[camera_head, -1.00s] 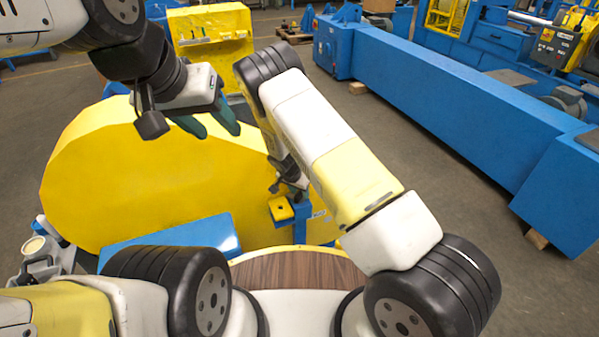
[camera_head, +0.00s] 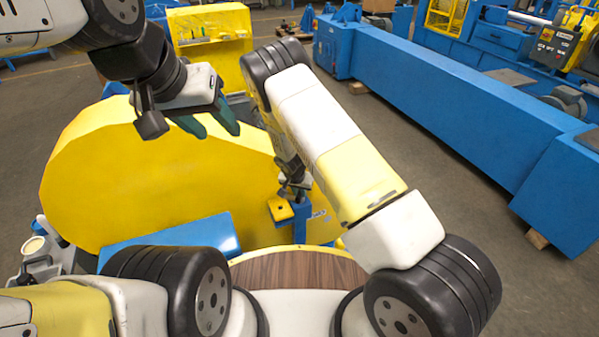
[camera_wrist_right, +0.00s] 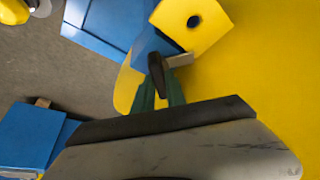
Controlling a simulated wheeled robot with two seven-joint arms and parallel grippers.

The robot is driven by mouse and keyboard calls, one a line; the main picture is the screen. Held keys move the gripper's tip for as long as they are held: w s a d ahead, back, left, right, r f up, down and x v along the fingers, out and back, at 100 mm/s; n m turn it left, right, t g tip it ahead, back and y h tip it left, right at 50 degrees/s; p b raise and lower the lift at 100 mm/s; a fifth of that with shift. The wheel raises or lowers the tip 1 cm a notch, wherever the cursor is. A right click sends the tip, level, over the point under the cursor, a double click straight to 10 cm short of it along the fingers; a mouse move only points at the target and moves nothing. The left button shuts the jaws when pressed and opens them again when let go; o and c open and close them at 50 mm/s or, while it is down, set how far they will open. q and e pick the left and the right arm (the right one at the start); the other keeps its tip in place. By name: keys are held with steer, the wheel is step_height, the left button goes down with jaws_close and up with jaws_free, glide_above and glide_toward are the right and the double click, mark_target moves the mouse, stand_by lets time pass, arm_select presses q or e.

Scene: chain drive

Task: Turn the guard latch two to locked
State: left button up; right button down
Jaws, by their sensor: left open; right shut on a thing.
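The large yellow guard (camera_head: 150,190) fills the left and middle of the head view. At its right end a yellow plate (camera_head: 280,209) sits by a blue post (camera_head: 300,222); the plate, with a dark hole, also shows in the right wrist view (camera_wrist_right: 205,38). A dark latch handle (camera_wrist_right: 156,72) stands beside this plate, with a short grey bar (camera_wrist_right: 180,60) next to it. My right gripper (camera_wrist_right: 159,92) is shut on the dark handle; its fingertips are small and partly hidden in the head view. My left gripper (camera_head: 213,128) is open and empty above the guard. I cannot read a latch number.
A blue box (camera_head: 180,240) lies in front of the guard. A wood-topped surface (camera_head: 300,270) is near my base. A long blue machine bed (camera_head: 440,100) runs along the right, with clear floor (camera_head: 430,200) between it and the guard.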

steer(key=n, duration=0.2)
steer(key=n+y, duration=0.1)
steer(key=n, duration=0.1)
steer(key=shift+d+y, duration=0.2)
steer(key=shift+y, duration=0.1)
steer(key=shift+n+y, duration=0.6)
steer(key=shift+n, duration=1.4)
steer(key=c, duration=1.4)
jaws_free()
steer(key=shift+o, duration=0.2)
steer(key=v, duration=0.7)
steer(key=shift+r, duration=0.35)
